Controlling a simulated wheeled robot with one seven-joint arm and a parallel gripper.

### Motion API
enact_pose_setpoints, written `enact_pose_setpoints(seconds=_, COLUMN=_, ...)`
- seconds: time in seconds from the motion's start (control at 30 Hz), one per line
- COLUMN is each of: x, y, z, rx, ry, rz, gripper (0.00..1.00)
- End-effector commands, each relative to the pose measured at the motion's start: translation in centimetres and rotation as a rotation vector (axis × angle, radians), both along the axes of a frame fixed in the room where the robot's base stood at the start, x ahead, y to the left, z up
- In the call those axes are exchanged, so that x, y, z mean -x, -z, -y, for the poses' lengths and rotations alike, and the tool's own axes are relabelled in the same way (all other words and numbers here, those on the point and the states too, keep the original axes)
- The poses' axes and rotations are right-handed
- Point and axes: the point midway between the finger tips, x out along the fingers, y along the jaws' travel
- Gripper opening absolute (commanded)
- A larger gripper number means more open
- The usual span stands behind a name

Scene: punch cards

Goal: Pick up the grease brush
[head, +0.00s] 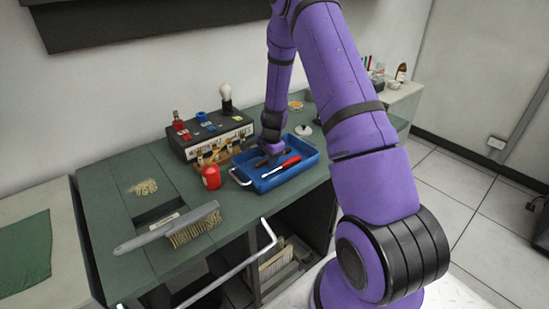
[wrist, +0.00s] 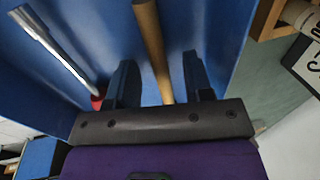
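A wooden handle (wrist: 151,40) lies in the blue tray (wrist: 225,25) in the wrist view. It may be the grease brush's handle; its bristle end is not in view. My gripper (wrist: 160,65) is open, with one finger on each side of the handle and a gap on both sides. A large grey brush with pale bristles (head: 190,229) lies on the green bench at the left.
A red-handled screwdriver (head: 281,166) lies in the tray beside my gripper; its metal shaft (wrist: 52,45) shows in the wrist view. A red can (head: 211,177) stands left of the tray. A dark box with a bulb (head: 209,138) stands behind. The tray walls are close.

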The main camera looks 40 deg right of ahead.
Motion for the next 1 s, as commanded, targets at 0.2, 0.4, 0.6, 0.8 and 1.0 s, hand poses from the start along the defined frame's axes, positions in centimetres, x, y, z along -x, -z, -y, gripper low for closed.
enact_pose_setpoints(seconds=0.2, x=0.1, y=0.2, z=-0.1, rx=-0.001, ry=0.0, rz=-0.003, gripper=0.4)
enact_pose_setpoints(seconds=0.4, x=0.1, y=0.2, z=-0.1, rx=-0.001, ry=-0.001, rz=-0.002, gripper=0.0)
enact_pose_setpoints(seconds=0.6, x=0.1, y=0.1, z=0.0, rx=-0.001, ry=-0.001, rz=-0.002, gripper=0.0)
enact_pose_setpoints(seconds=0.8, x=0.0, y=0.0, z=0.0, rx=0.0, ry=-0.001, rz=-0.002, gripper=0.0)
enact_pose_setpoints(seconds=1.0, x=0.0, y=-1.0, z=0.0, rx=0.001, ry=-0.001, rz=0.0, gripper=0.0)
